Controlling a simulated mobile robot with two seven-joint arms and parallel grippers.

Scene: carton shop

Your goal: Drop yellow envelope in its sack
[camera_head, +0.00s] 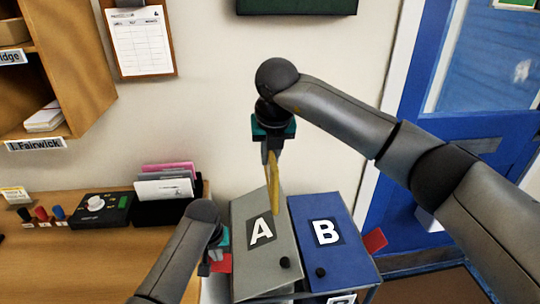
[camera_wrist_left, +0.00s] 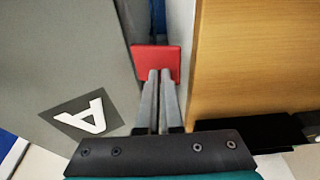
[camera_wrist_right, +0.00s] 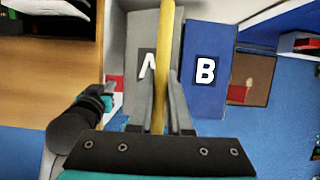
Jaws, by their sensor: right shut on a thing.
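The yellow envelope (camera_head: 274,188) hangs edge-on from my right gripper (camera_head: 271,158), above grey lid A. In the right wrist view the envelope (camera_wrist_right: 164,50) is a thin yellow strip between the fingers. The grey lid A (camera_head: 250,207) and the blue lid B (camera_head: 325,206) stand side by side, sloping, each with a black knob; both look closed. No sack shows clearly. My left gripper (camera_wrist_left: 160,75) is shut, its fingertips by a red tab (camera_wrist_left: 155,62) on the left side of A; whether they touch is unclear.
A wooden desk (camera_head: 90,260) at left holds a black tray (camera_head: 165,211) of envelopes, a black device (camera_head: 95,210) and several stamps. Wooden shelves (camera_head: 75,65) hang above. Another red tab (camera_head: 375,241) sticks out right of B. A blue door (camera_head: 490,150) is at right.

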